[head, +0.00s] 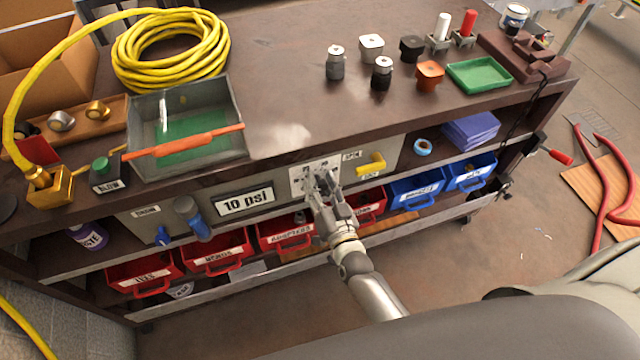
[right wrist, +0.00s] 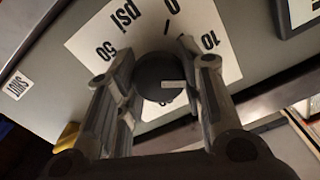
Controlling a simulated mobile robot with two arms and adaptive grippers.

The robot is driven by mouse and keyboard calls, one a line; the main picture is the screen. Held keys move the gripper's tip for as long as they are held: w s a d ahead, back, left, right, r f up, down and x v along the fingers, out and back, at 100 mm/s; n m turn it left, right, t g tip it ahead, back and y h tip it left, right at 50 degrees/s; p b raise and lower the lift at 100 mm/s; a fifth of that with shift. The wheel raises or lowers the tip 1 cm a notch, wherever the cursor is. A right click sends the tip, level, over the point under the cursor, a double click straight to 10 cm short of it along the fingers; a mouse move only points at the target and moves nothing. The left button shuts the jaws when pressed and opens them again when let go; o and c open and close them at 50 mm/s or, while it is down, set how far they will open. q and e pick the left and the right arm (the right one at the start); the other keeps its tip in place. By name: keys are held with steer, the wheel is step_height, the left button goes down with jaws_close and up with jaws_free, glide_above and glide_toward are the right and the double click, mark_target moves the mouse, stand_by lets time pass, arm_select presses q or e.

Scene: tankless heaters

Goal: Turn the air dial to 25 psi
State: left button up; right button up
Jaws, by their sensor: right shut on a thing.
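The air dial is a dark round knob (right wrist: 160,72) on a white scale plate (head: 300,185) on the front panel. In the right wrist view the plate (right wrist: 215,65) appears turned around, with "psi", "50", "0" and "10" readable. A pale mark shows on the knob's lower right. My right gripper (head: 323,180) reaches the panel from the front; in the right wrist view its fingers (right wrist: 158,58) are closed around the knob from both sides. They cover part of the scale. A display (head: 245,203) left of the dial reads "10 psi". My left gripper is not in view.
A yellow handle (head: 371,164) sits just right of the dial. A blue valve (head: 192,218) is on the panel's left. Red bins (head: 285,235) and blue bins (head: 417,190) stand below. A metal tray (head: 180,110) and coiled yellow hose (head: 170,50) lie on the bench.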

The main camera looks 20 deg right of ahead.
steer(key=m, duration=0.5)
steer(key=shift+d+f+m+b, duration=0.1)
steer(key=shift+m+b, duration=0.2)
steer(key=m+b, duration=0.1)
steer(key=m, duration=0.4)
steer(key=shift+m, duration=0.4)
steer(key=o, duration=1)
steer(key=shift+s+f, duration=0.1)
steer(key=shift+s, duration=0.05)
steer(key=s, duration=1.1)
steer(key=shift+s+d, duration=0.25)
steer(key=shift+s, duration=0.1)
